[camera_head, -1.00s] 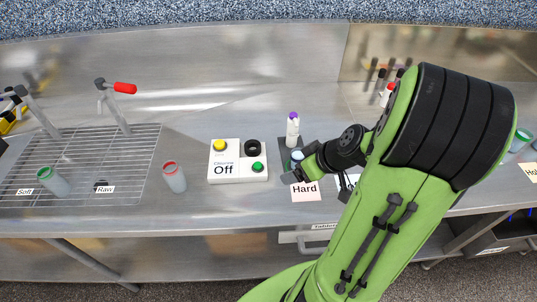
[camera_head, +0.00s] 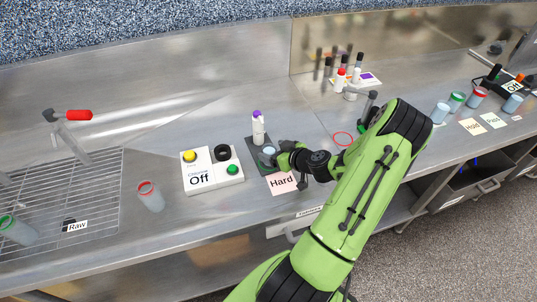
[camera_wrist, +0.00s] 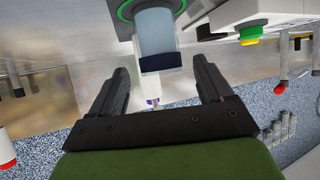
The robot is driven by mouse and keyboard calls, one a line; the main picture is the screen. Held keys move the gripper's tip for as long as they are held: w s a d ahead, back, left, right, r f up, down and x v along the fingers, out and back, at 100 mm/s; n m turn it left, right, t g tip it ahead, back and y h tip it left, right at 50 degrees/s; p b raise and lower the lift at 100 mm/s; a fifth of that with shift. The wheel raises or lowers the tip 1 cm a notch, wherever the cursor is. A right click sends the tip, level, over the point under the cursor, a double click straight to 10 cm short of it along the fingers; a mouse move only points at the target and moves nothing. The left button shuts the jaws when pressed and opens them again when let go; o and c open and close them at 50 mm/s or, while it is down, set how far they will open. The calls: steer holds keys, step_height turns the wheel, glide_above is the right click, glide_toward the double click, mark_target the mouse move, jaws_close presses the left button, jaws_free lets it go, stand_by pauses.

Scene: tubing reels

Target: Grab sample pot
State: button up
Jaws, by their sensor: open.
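A pale blue sample pot (camera_head: 268,151) stands on a dark pad (camera_head: 256,141) behind the "Hard" label (camera_head: 282,183). My gripper (camera_head: 276,157) is at its right side, with the fingers small and partly hidden by the wrist. In the wrist view, which shows the bench upside down, a pale blue pot (camera_wrist: 157,32) with a dark band at its lower picture end lies between my open fingers (camera_wrist: 160,66). A gap shows on each side of it, and neither finger visibly touches it. A green ring surrounds its other end.
A white bottle with a purple cap (camera_head: 258,128) stands just behind the pot. The Chlorine box (camera_head: 211,170) with buttons is to the left, and a red-rimmed pot (camera_head: 150,196) is beyond it. Bottles (camera_head: 341,79) stand at the back right. Bench is clear behind the box.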

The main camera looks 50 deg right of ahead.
mark_target(266, 149)
steer(key=p+x, duration=0.1)
steer(key=x, duration=0.4)
steer(key=shift+f, duration=0.15)
steer(key=shift+s+a, duration=0.1)
steer(key=shift+s, duration=0.05)
steer(key=shift+c, duration=1.2)
steer(key=c, duration=0.9)
step_height(266, 149, up, 28)
steer(key=shift+r+p, duration=0.1)
steer(key=shift+p, duration=0.5)
